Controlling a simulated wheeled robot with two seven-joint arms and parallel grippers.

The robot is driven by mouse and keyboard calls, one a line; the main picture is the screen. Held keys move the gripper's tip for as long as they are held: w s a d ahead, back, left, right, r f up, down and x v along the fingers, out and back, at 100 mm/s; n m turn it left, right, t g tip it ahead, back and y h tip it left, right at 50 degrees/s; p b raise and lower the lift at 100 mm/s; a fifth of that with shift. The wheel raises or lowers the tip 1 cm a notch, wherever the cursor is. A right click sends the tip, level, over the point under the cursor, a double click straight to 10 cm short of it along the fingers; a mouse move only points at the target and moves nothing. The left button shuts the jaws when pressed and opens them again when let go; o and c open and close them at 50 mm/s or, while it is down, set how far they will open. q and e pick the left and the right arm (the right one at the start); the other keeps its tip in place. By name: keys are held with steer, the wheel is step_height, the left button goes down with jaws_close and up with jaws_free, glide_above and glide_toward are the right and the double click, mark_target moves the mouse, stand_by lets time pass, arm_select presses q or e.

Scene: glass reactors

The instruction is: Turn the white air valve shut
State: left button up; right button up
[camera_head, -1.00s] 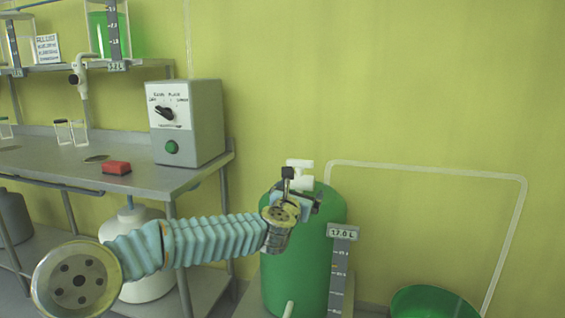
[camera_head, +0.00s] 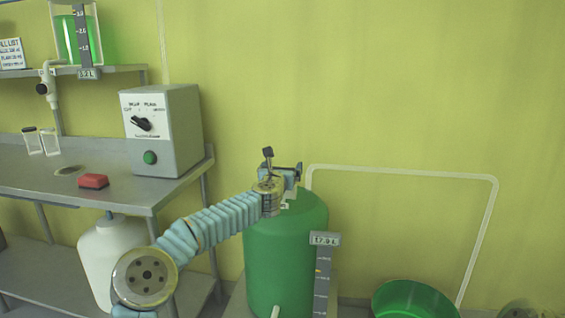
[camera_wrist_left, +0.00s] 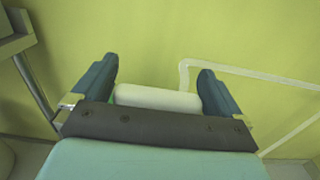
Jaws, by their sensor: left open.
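The white air valve sits on top of the green tank (camera_head: 285,255). In the left wrist view its white handle (camera_wrist_left: 158,98) is a bar lying crosswise between the two fingers. In the head view my gripper and wrist hide most of the valve. My left gripper (camera_head: 284,172) is over the tank's top; it also shows in the left wrist view (camera_wrist_left: 156,78), open, with a finger on either side of the handle. There is a small gap by the left finger; whether the right finger touches is unclear. My right gripper is not in view.
A white pipe (camera_head: 400,172) runs from the tank along the wall to the right. A green basin (camera_head: 412,300) stands at the lower right. A grey control box (camera_head: 165,130) and a red block (camera_head: 93,181) are on the metal bench to the left. A level gauge (camera_head: 323,275) is on the tank's front.

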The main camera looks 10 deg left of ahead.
arm_select(q)
steer(key=shift+w, duration=0.2)
steer(key=shift+c, duration=0.3)
steer(key=c, duration=0.6)
